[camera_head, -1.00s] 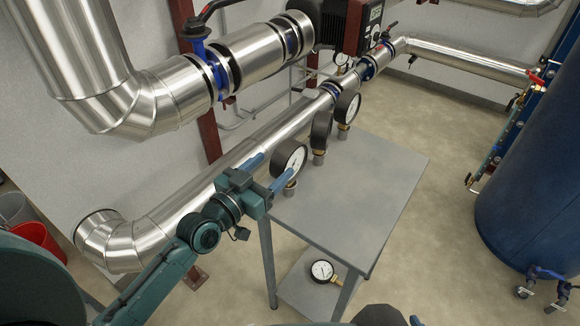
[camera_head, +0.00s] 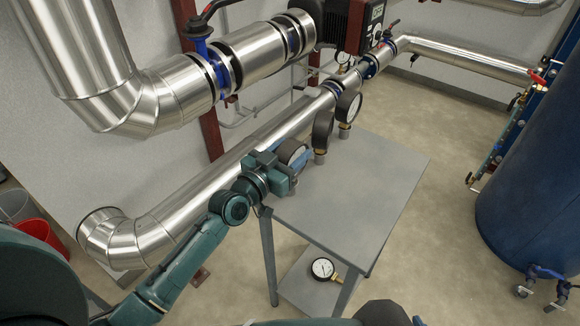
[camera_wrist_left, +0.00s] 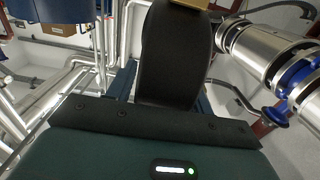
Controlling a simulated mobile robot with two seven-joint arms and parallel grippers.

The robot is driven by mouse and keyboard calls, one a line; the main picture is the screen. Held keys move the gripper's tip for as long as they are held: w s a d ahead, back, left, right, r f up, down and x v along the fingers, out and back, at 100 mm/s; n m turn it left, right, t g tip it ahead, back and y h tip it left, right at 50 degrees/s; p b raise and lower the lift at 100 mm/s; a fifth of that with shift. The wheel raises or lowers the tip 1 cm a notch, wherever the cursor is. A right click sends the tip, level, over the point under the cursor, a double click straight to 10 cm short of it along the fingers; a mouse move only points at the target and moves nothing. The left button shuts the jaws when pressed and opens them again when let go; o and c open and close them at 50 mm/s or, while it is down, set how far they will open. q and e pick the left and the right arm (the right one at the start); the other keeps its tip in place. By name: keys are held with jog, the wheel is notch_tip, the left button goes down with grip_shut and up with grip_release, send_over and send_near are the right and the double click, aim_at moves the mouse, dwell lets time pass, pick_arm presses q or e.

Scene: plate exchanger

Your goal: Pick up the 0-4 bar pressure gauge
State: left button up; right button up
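Three black-rimmed pressure gauges stand upright in a row on the grey table (camera_head: 375,185): the near gauge (camera_head: 293,151), the middle gauge (camera_head: 322,130) and the far gauge (camera_head: 348,105). A fourth gauge (camera_head: 322,268) lies on the lower shelf. The dial ranges are too small to read. My left gripper (camera_head: 290,166) is at the near gauge and partly hides it. In the left wrist view, the near gauge's black casing (camera_wrist_left: 170,60) stands between the spread blue fingers (camera_wrist_left: 160,88); firm contact is not clear. My right gripper is not in view.
A thick silver pipe (camera_head: 235,165) runs close behind the table on the left. A blue tank (camera_head: 535,180) stands at the right. The table's right half is clear.

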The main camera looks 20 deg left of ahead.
pick_arm(q)
jog(key=c, duration=1.1)
jog(key=shift+r, duration=0.15)
